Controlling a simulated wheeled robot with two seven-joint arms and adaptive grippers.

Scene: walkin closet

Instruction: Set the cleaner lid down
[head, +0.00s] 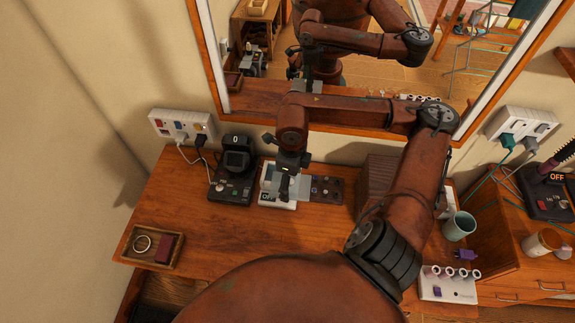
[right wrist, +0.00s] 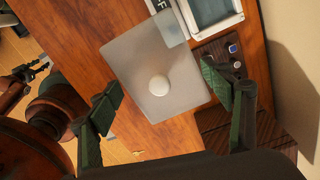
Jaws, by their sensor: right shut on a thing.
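The cleaner lid (right wrist: 150,78) is a flat, translucent grey square with a round white knob. The cleaner (head: 272,200), a white box, is partly hidden beneath the gripper. In the right wrist view the cleaner's open basin (right wrist: 212,12) shows past the lid's upper corner. My left gripper is not in view.
A dark watch stand (head: 236,165) is left of the cleaner. A dark panel with knobs (head: 326,190) and a ribbed brown box (head: 375,183) are to the right. A wooden tray (head: 152,246) is at front left. The front middle of the table (head: 235,235) is clear. A mirror stands behind.

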